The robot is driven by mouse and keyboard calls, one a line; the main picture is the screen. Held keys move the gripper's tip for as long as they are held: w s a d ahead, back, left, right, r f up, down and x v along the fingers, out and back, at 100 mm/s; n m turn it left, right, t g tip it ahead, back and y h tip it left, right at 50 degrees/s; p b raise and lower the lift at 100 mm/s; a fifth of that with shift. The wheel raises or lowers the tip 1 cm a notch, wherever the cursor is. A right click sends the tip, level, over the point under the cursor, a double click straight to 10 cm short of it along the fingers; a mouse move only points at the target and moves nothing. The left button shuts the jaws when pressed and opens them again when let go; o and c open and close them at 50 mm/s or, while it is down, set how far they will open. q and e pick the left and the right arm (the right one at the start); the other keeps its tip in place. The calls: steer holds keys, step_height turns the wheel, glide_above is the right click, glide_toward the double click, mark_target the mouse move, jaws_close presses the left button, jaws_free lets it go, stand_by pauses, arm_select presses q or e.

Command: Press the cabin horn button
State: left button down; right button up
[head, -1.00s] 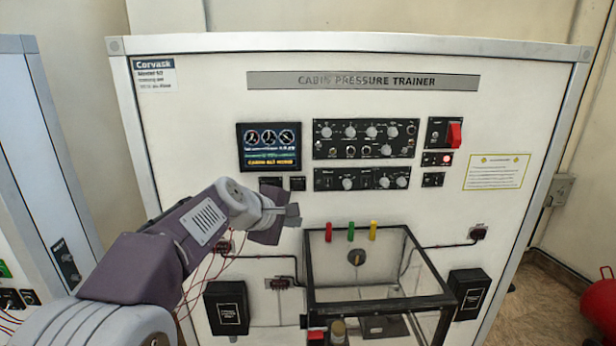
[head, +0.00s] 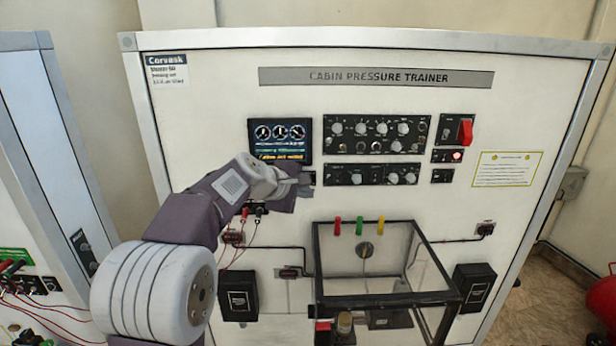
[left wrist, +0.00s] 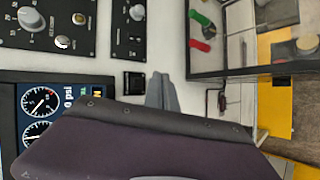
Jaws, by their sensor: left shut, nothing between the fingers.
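My left gripper (head: 303,183) is shut and empty, just below the lower right corner of the display screen (head: 280,138). In the left wrist view its closed fingertips (left wrist: 160,88) lie beside a small black square button (left wrist: 134,81). That button also shows in part by the fingers in the head view (head: 311,177). I cannot tell whether the fingers touch the panel. A second small square left of it is hidden behind my gripper. No horn label is readable. The screen has yellow text along its bottom. My right gripper is not in view.
Knob panels (head: 372,174) sit right of the gripper. A red guarded switch (head: 465,131) is farther right. A black-framed clear box (head: 385,295) juts out below, with red, green and yellow pegs at its top. Cables hang under my left wrist.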

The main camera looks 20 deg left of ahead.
arm_select(q)
steer(key=shift+w+a+p, duration=0.25)
steer(key=shift+w+p, duration=0.15)
steer(key=shift+w, duration=0.35)
steer(key=shift+w+a+p, duration=0.2)
steer(key=shift+w+p, duration=0.15)
steer(key=shift+w, duration=0.4)
steer(key=shift+w, duration=0.1)
stand_by(0.8)
steer(key=shift+w+a+p, duration=0.1)
steer(key=shift+w+p, duration=0.2)
